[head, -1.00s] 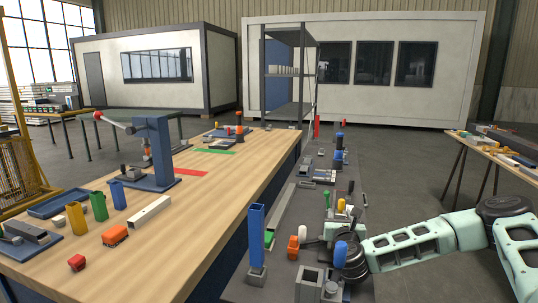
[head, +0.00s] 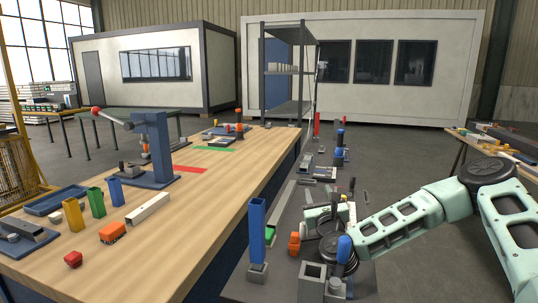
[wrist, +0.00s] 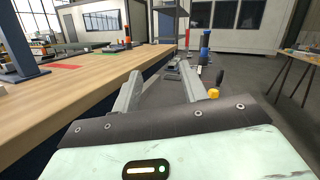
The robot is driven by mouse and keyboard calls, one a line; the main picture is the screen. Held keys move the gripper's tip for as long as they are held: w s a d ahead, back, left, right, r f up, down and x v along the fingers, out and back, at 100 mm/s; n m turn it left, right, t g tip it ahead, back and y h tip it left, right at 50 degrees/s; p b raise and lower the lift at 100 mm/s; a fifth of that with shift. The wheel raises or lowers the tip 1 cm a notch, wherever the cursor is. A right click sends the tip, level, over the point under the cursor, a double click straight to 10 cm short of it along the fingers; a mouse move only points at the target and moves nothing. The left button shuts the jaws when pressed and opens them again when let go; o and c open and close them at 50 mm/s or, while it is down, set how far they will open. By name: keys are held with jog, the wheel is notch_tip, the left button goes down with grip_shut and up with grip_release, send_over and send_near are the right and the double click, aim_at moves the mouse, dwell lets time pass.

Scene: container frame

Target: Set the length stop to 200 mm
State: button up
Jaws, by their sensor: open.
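My gripper (wrist: 160,72) is open and empty in the wrist view, its two grey fingers apart and pointing away along the narrow bench. A small yellow knob (wrist: 213,93) shows just right of the right finger, with a black handle above it. In the head view my gripper is low over the narrow grey bench (head: 240,287), beyond the blue upright channel (head: 257,220) and right of it. It and my wrist cover much of the bench there. I cannot clearly make out the length stop or read any millimetre scale.
The long wooden table (head: 190,215) runs along the left, with its edge close to the bench. Near my wrist stand an orange part (head: 295,243), a green button (head: 270,235) and a blue-topped post (head: 344,248). More fixtures stand farther along the bench.

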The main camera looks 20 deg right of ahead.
jog(key=w+a+r+n+t+y, duration=0.1)
jog(key=w+a+r+n+y, duration=0.1)
jog(key=a+r+n+y, duration=0.2)
jog(key=w+a+r+n+t+y, duration=0.1)
jog(key=w+a+r+n+y, duration=0.2)
jog(key=a+r, duration=0.4)
jog(key=shift+w+a+r+n+y, duration=0.25)
jog(key=shift+a+r+n+y, duration=0.2)
jog(key=shift+a+n, duration=0.7)
